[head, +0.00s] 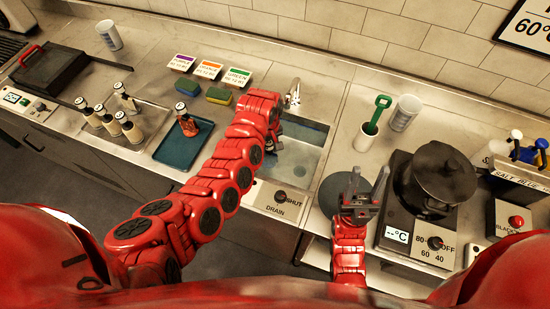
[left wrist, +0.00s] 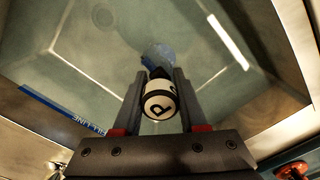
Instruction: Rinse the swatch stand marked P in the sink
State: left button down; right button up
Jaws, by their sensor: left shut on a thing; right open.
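My left gripper (head: 272,146) is over the sink (head: 318,133), partly hidden by its own red arm. In the left wrist view its fingers (left wrist: 158,98) are shut on the swatch stand marked P (left wrist: 160,104), a white knob with a black letter and dark bands. A blue part (left wrist: 157,56) shows beyond the knob, toward the basin; I cannot tell whether it touches water. The basin looks pale green-blue, with a blue fill line mark (left wrist: 62,108) on its wall. My right gripper (head: 361,190) is open and empty, above a dark round plate left of the hot plate.
The tap (head: 293,96) stands at the sink's back edge; the drain knob (head: 280,196) points near SHUT. A blue tray (head: 183,146) holds an orange-red stand. Several bottle-like stands (head: 113,120) are further left. A black pot (head: 441,172) sits at right.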

pick_arm(q)
jog(key=shift+d, duration=0.15)
jog(key=shift+s+d+b, duration=0.2)
jog(key=shift+s+d, duration=0.05)
jog(key=shift+d, duration=0.45)
jog(key=shift+s+d+b, duration=0.15)
jog(key=shift+s+d, duration=0.05)
jog(key=shift+d, duration=0.45)
jog(key=shift+s+d+b, duration=0.2)
jog(key=shift+s+d, duration=0.05)
jog(key=shift+d, duration=0.45)
jog(key=shift+a, duration=0.1)
jog(key=shift+w+a, duration=0.25)
jog(key=shift+a, duration=0.45)
jog(key=shift+w+a, duration=0.2)
jog(key=shift+a, duration=0.5)
jog(key=shift+w+a, duration=0.25)
jog(key=shift+a, duration=0.45)
jog(key=shift+d, duration=0.1)
